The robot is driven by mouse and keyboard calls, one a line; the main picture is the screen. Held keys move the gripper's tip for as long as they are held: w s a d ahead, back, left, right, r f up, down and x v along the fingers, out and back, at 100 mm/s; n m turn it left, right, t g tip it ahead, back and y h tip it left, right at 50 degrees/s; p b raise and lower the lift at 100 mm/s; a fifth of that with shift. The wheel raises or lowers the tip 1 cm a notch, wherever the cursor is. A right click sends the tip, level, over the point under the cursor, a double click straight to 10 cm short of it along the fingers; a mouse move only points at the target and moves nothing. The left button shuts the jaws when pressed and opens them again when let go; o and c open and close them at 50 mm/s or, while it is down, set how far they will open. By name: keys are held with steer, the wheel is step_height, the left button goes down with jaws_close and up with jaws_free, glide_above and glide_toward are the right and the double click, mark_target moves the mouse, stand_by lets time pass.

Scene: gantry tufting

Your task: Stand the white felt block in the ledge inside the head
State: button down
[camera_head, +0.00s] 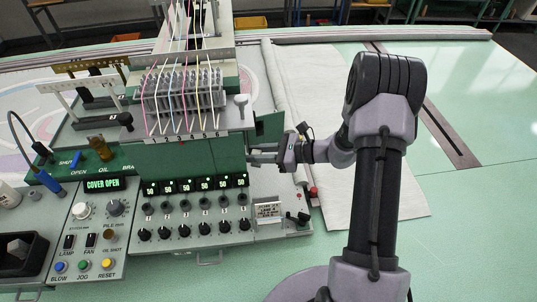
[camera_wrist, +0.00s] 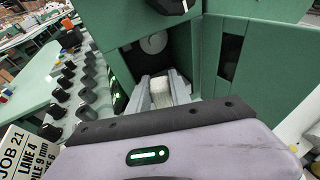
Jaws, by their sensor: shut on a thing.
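My gripper (camera_head: 263,155) is at the right side of the green head (camera_head: 200,158), by its open end. In the wrist view its two grey fingers (camera_wrist: 162,92) are shut on the white felt block (camera_wrist: 160,86). The block points into the dark green opening (camera_wrist: 140,55) of the head, where a pale round part (camera_wrist: 153,43) shows at the back. The ledge cannot be made out, and I cannot tell whether the block touches anything. In the head view the block is too small to tell.
A green cover panel (camera_head: 270,127) stands at the head's right end, close to my gripper. The display (camera_head: 102,184) reads COVER OPEN. Coloured yarns run down into the head above.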

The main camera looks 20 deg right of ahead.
steer(key=shift+w+a+b, duration=0.2)
steer(key=shift+w+a, duration=0.35)
steer(key=shift+a, duration=0.4)
steer(key=shift+w+a+b, duration=0.15)
steer(key=shift+w+a, duration=0.45)
steer(key=shift+a, duration=0.35)
steer(key=shift+w+a+b, duration=0.2)
steer(key=shift+w+a, duration=0.35)
steer(key=shift+a, duration=0.4)
steer(key=shift+f+b, duration=0.55)
steer(key=shift+f, duration=0.05)
steer(key=c, duration=1.1)
jaws_free()
steer(key=shift+d, duration=0.15)
steer(key=p+v, duration=0.2)
steer(key=v, duration=1.5)
steer(key=shift+s+r, duration=0.1)
